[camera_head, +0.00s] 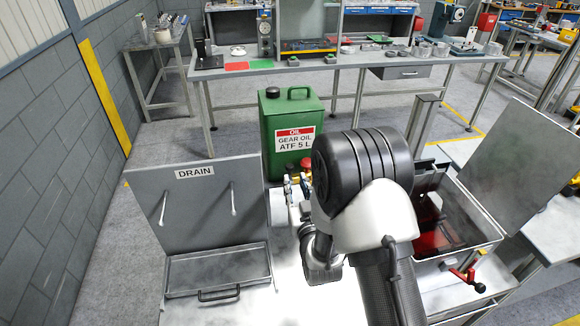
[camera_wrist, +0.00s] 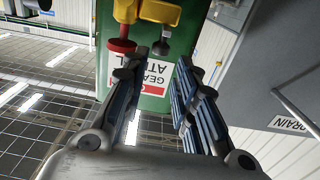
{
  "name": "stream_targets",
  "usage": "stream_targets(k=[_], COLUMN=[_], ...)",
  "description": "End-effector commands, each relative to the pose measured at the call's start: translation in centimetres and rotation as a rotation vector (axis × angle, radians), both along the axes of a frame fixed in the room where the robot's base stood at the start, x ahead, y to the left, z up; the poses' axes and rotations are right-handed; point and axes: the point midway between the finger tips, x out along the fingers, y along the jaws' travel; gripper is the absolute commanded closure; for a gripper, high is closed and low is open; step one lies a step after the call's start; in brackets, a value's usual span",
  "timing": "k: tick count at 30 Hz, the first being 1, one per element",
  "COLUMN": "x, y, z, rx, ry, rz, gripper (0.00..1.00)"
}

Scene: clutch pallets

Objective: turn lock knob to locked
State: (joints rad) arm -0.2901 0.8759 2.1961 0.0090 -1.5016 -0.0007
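In the wrist view a yellow fitting (camera_wrist: 150,12) stands in front of the green oil can (camera_wrist: 160,95). I cannot tell which is the lock knob, nor read a locked mark. My gripper (camera_wrist: 160,66) is open, its two fingers apart with nothing between them, near the grey knob. The red knob lies just left of the left fingertip.
The green can (camera_head: 290,110) stands behind the bright worktop. An open panel marked DRAIN (camera_head: 195,205) with a tray (camera_head: 217,271) is at left. An open grey box (camera_head: 480,215) and a red crank handle (camera_head: 468,277) are at right. A workbench (camera_head: 340,62) stands behind.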

Motion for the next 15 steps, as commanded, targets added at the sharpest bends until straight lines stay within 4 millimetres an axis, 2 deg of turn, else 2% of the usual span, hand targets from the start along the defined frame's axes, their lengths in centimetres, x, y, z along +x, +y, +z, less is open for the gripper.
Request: stream_targets(k=[6,12,15], x=[4.6,7.4,8.2], y=[1.3,2.1,2.3], z=[0.0,0.0,0.0], rx=[0.001,0.001,0.000], ry=[-0.003,-0.002,0.000], rz=[0.000,0.000,0.000], gripper=[0.73,0.73,0.73])
